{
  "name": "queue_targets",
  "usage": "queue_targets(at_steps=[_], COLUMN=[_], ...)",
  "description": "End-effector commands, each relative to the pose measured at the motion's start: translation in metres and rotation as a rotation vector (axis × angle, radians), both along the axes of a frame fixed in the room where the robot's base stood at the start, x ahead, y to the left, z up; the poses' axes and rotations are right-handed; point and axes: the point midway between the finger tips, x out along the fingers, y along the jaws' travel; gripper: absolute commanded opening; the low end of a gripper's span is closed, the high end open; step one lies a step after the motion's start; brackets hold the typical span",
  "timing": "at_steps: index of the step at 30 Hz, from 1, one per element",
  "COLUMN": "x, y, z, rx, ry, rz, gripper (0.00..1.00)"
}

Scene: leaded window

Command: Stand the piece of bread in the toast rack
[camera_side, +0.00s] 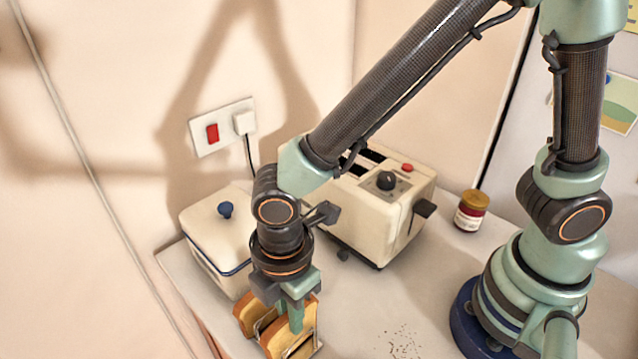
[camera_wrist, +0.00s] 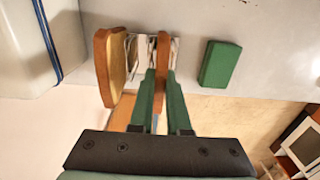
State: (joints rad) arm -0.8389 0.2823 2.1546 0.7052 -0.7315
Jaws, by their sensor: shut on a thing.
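My gripper (camera_side: 294,312) points down at the front edge of the worktop. Its green fingers, also in the wrist view (camera_wrist: 161,82), are shut on a piece of bread (camera_wrist: 163,48). The held bread is upright, seen edge-on there, and shows in the side view (camera_side: 306,322). It is at the toast rack (camera_wrist: 140,48), with pale wires on both sides of it. The rack's wire also shows low in the side view (camera_side: 318,349). Another slice (camera_wrist: 107,66) stands at the rack's left end. I cannot tell whether the held bread touches the rack's bottom.
A jar (camera_side: 471,211) is farther right. A green block (camera_wrist: 220,64) lies right of the rack. Crumbs (camera_side: 400,343) lie on otherwise clear worktop.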

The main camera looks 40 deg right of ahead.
Motion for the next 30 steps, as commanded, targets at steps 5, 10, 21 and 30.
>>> queue_targets(at_steps=[5, 10, 21, 30], x=[0.0, 0.0, 0.001, 0.001], y=[0.0, 0.0, 0.001, 0.001], z=[0.0, 0.0, 0.014, 0.074], rx=[0.0, 0.001, 0.004, 0.007], ry=[0.0, 0.0, -0.004, -0.006], rz=[0.0, 0.0, 0.0, 0.0], gripper=[0.3, 0.5, 0.5, 0.5])
